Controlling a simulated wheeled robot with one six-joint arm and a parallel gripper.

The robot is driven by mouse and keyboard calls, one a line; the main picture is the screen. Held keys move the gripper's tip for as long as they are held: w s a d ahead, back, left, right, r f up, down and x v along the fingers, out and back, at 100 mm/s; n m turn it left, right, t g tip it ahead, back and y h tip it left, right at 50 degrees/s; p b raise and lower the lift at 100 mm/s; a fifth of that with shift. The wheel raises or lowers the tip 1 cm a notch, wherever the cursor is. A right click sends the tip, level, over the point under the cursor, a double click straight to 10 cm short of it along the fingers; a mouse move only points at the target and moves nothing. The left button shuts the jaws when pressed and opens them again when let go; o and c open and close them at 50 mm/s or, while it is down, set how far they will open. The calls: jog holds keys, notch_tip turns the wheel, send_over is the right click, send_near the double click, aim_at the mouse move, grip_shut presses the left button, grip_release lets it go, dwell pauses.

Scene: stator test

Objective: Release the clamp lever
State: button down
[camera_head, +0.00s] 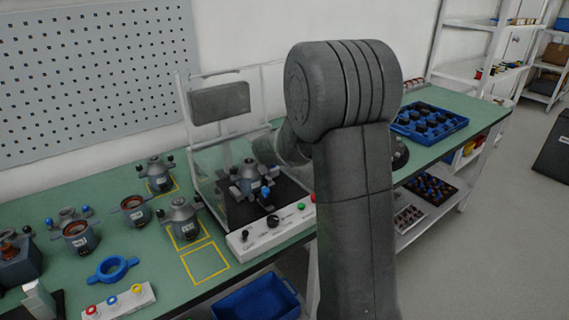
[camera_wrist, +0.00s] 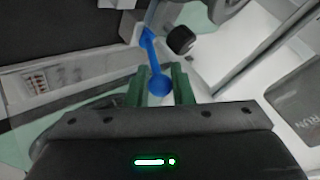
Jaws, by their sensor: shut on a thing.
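The clamp lever (camera_wrist: 151,52) is blue with a round knob (camera_wrist: 159,86) at its near end. In the wrist view the knob sits between the green fingertips of my gripper (camera_wrist: 160,84), which is shut on it. The lever runs from the knob up and slightly left to a dark and grey fixture. In the head view the blue lever (camera_head: 266,192) shows small at the fixture (camera_head: 246,178) inside the test stand. My arm and the clear guard hide my gripper there.
The test stand has a clear guard (camera_head: 213,160) and a white control strip (camera_head: 272,231) with buttons and a knob. Several motor parts, such as one stator (camera_head: 135,211), stand on the green bench left of it. A blue tray (camera_head: 430,122) lies right. A blue bin (camera_head: 256,300) is below the front edge.

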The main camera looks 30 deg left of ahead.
jog(key=shift+w+a+r+g+h+p, duration=0.1)
jog(key=shift+a+r+g+h+p, duration=0.15)
jog(key=shift+h+p, duration=0.3)
jog(key=h+p, duration=0.1)
jog(key=p, duration=0.1)
jog(key=a+g+p, duration=0.1)
jog(key=p, duration=0.1)
jog(key=shift+w+r+h, duration=0.2)
jog(key=shift+r+h, duration=0.1)
jog(key=shift+h, duration=0.05)
jog(key=p, duration=0.1)
jog(key=a+h+p, duration=0.1)
jog(key=p, duration=0.1)
jog(key=shift+w+n+g+h, duration=0.2)
jog(key=shift+n+g+h, duration=0.1)
jog(key=shift+g, duration=0.05)
jog(key=shift+w+a+f+h+p, duration=0.1)
jog(key=shift+a+h+p, duration=0.25)
jog(key=shift+p, duration=0.5)
jog(key=shift+d, duration=0.1)
jog(key=c, duration=1.3)
grip_release()
jog(key=shift+f, duration=0.15)
